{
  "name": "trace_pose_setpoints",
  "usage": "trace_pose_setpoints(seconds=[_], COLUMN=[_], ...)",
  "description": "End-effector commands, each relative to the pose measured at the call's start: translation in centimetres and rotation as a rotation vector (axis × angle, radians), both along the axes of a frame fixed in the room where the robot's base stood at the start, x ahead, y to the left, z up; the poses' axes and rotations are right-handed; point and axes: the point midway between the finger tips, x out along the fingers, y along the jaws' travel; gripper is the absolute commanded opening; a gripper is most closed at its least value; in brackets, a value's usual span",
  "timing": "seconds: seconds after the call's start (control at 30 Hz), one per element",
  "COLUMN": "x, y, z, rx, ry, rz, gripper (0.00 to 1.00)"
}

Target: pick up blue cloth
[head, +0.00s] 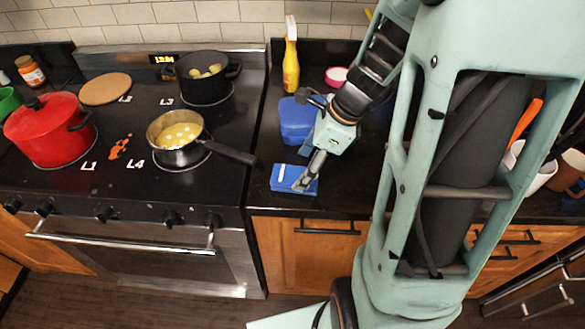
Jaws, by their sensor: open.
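The blue cloth (281,183) lies flat near the front edge of the black counter, just right of the stove. A short white mark shows on it. My gripper (302,184) reaches down from the upper right. Its fingertips are over the right part of the cloth and cover some of it. The gripper is open. I cannot tell whether the fingertips touch the cloth.
A blue container (297,119) stands behind the cloth, close to my gripper. A yellow spray bottle (291,62) stands farther back. The saucepan (176,140) on the stove points its handle toward the cloth. A red pot (46,128) is at the left.

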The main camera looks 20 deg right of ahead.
Motion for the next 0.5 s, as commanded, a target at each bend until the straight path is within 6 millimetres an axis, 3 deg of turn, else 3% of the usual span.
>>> trace_pose_setpoints(seconds=[0.2, 0.5], x=[0.3, 0.5], y=[1.1, 1.2], z=[-3.0, -3.3], rx=[0.001, -0.001], ry=[0.003, 0.001], rz=[0.002, 0.001], gripper=[0.68, 0.67])
